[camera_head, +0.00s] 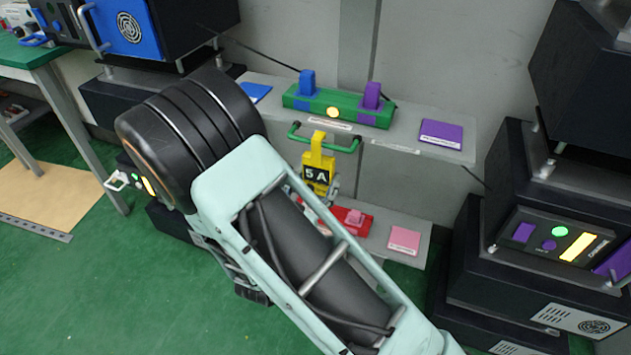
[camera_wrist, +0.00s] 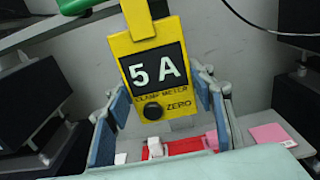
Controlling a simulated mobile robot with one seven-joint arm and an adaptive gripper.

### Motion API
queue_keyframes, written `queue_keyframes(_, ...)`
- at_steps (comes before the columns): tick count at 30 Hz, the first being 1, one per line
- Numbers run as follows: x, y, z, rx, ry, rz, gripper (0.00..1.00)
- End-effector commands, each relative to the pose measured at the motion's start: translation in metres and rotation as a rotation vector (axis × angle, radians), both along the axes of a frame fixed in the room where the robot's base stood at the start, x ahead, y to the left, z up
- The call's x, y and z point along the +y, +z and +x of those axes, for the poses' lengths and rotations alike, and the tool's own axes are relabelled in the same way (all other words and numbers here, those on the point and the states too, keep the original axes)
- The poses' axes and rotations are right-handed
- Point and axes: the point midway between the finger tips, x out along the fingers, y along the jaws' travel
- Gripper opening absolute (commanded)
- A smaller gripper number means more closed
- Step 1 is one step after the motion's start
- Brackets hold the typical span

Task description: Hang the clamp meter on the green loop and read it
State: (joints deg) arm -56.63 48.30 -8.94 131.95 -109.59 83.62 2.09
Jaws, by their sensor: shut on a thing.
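The yellow clamp meter (camera_head: 317,172) is upright at the green loop (camera_head: 345,148) on the front of the grey shelf. Its top overlaps the loop bar in the head view; I cannot tell whether its jaw is closed around the bar. In the wrist view the meter (camera_wrist: 155,72) fills the middle, and its display reads 5 A above a black ZERO button (camera_wrist: 153,111). My gripper (camera_wrist: 168,108) is shut on the meter, with blue-grey fingers on both sides of its body. My arm hides part of the lower area in the head view.
Above the loop, a green block (camera_head: 345,109) carries a blue lever (camera_head: 307,83) and a purple lever (camera_head: 372,95). Below, a red fixture (camera_head: 352,219) and a pink plate (camera_head: 404,240) sit on a lower ledge. Dark cabinets (camera_head: 545,240) stand close on the right.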

Motion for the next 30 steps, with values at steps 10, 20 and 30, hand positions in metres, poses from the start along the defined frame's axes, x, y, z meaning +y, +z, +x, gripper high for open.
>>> queue_keyframes(10, 0.0000, -0.0048, 0.0000, -0.002, -0.001, 0.000, 0.20)
queue_keyframes(20, -0.0001, -0.0048, -0.0001, -0.001, -0.001, 0.001, 0.70)
queue_keyframes(30, 0.0017, -0.0057, -0.0043, 0.001, 0.000, 0.001, 0.70)
